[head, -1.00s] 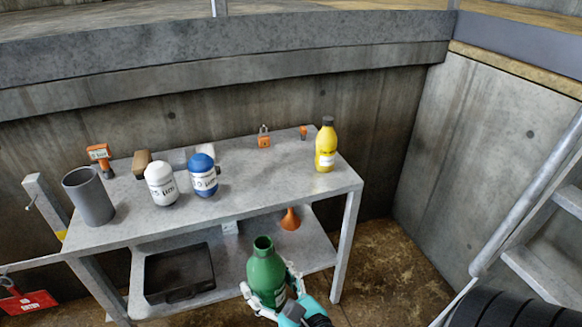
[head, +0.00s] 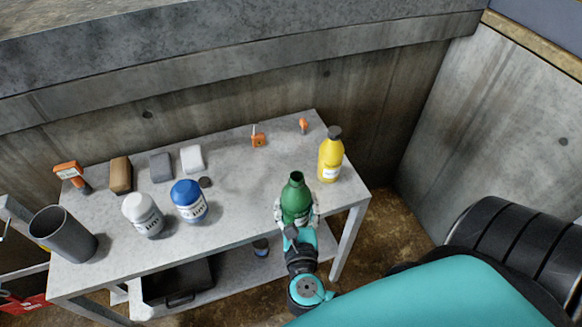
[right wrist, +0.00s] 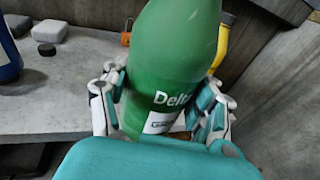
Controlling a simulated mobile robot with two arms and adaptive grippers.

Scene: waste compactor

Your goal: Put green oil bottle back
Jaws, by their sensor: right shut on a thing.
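The green oil bottle (head: 296,197) is upright and has no cap on its neck. My right gripper (head: 298,212) is shut around its lower body. In the head view the bottle is at the front edge of the table's right half, left of the yellow bottle. I cannot tell whether its base touches the tabletop. In the right wrist view the green bottle (right wrist: 173,65) fills the middle, slightly tilted, with a finger of the right gripper (right wrist: 160,108) on each side. The grey metal table (head: 240,165) has a lower shelf. My left gripper is not in view.
A yellow bottle (head: 330,158) stands to the right. A blue bottle (head: 188,201), a white bottle (head: 142,214) and a grey cup (head: 63,236) stand on the left. A small dark cap (head: 205,182) and an orange padlock (head: 258,138) lie behind. The tabletop's middle is clear.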

